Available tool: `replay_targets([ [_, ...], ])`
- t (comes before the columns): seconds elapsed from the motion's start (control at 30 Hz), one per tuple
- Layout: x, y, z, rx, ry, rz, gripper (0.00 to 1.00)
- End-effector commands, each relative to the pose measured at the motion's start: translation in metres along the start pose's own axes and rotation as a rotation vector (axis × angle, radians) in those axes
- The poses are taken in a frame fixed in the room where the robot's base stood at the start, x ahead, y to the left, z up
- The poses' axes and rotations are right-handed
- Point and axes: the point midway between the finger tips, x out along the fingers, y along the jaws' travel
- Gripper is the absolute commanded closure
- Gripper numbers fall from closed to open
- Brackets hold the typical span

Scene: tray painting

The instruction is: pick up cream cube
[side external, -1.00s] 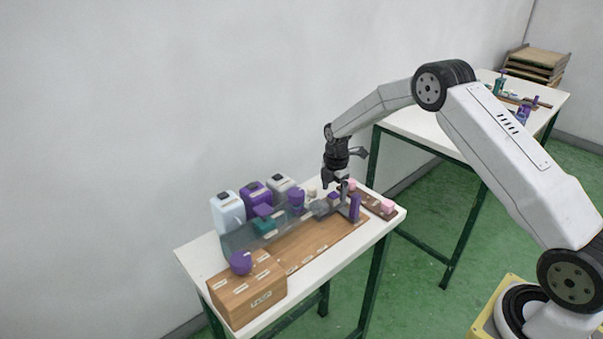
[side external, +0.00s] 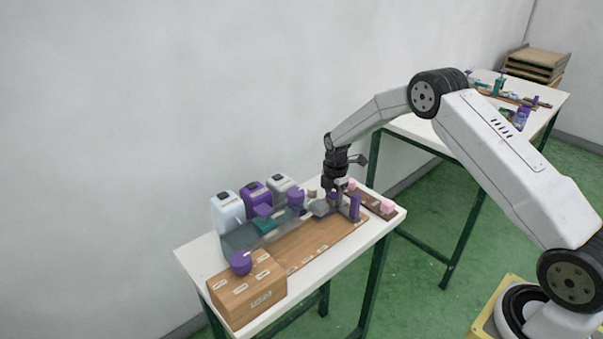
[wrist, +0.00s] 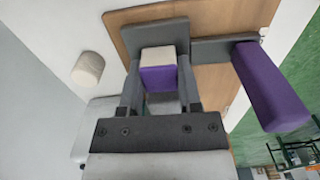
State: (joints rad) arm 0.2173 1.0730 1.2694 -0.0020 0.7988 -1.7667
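The cream cube (wrist: 158,57) shows as a cream face in the wrist view, directly above a purple face (wrist: 158,79). Both lie between the two dark fingers of my gripper (wrist: 160,85). The fingers stand on either side, very close to the block; whether they touch it I cannot tell. In the side external view my gripper (side external: 335,191) is low over the far part of the board, and it hides the cream cube there.
A purple upright block (wrist: 268,85) stands close on the right in the wrist view. Several bottles (side external: 257,195) line the table's back. A wooden box (side external: 247,291) with a purple knob sits at the near end.

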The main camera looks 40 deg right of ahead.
Motion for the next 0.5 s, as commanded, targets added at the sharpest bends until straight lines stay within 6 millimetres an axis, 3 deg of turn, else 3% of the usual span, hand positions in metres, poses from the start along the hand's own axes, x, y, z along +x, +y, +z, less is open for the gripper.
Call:
replay_targets([
  [0.03, -0.0001, 0.0000, 0.0000, 0.000, 0.000, 0.000, 0.91],
  [0.07, -0.0001, 0.0000, 0.0000, 0.000, 0.000, 0.000, 1.00],
  [0.5, -0.0042, 0.0003, 0.0001, 0.000, 0.000, 0.001, 1.00],
])
